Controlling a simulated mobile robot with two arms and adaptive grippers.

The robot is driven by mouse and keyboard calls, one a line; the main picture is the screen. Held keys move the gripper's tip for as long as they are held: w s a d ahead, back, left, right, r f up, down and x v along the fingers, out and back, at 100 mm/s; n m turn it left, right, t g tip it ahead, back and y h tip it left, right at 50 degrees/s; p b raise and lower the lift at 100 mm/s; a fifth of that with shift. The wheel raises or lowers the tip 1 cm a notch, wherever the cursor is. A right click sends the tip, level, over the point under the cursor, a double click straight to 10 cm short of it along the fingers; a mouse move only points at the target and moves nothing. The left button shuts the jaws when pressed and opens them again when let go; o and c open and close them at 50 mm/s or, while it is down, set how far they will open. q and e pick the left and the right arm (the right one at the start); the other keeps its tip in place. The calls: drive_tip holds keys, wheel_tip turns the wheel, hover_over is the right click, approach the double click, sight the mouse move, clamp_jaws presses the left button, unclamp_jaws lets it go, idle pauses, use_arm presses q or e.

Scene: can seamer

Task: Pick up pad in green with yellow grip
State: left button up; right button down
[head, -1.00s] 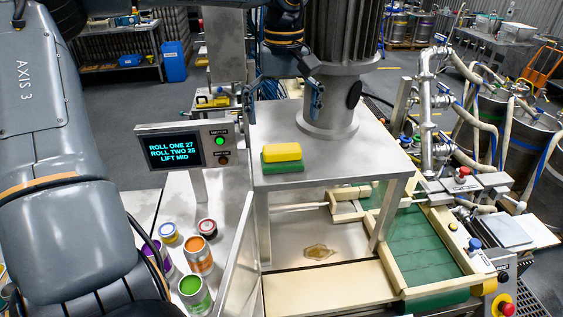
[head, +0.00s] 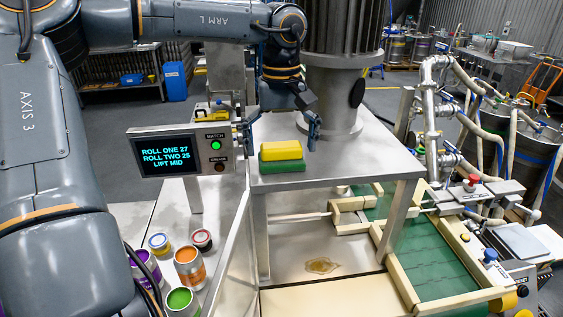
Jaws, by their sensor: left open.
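The pad is a green block with a yellow grip (head: 281,151) on top. It lies flat on the metal machine table, near its left edge, in the head view. Its green base (head: 283,166) shows along the front below the yellow part. My left gripper (head: 278,133) is open and empty. Its fingers are spread wide, one left and one right of the pad in the picture, with the tips close to the height of the yellow grip's top edge. I see no contact with the pad; the exact depth gap is hard to tell. My right gripper is not in view.
A display (head: 165,156) with lit text stands left of the table. A motor column (head: 331,100) rises behind the pad. Several open paint cans (head: 188,266) stand lower left. A green conveyor (head: 420,250) runs below right. The tabletop right of the pad is clear.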

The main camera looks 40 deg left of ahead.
sight(281, 144)
use_arm(q)
drive_tip(key=shift+c, duration=0.4)
drive_tip(key=shift+s+r, duration=0.1)
drive_tip(key=c, duration=1.1)
drive_tip(key=shift+r+p, duration=0.5)
drive_tip(key=shift+p, duration=0.05)
wheel_tip(281, 144, up, 2)
drive_tip(key=shift+r+p, duration=0.1)
drive_tip(key=shift+p, duration=0.9)
drive_tip(key=shift+s+d+r+p, duration=0.65)
drive_tip(key=shift+s+d+r, duration=0.25)
drive_tip(key=shift+s+r, duration=1)
drive_tip(key=shift+s+d+r+p, duration=0.8)
drive_tip(key=shift+s+r, duration=0.55)
drive_tip(key=shift+s, duration=1.05)
drive_tip(key=shift+s+d+r+p, duration=0.55)
drive_tip(key=shift+s+d+r, duration=0.45)
drive_tip(key=shift+s+r, duration=0.9)
drive_tip(key=shift+s+f, duration=0.25)
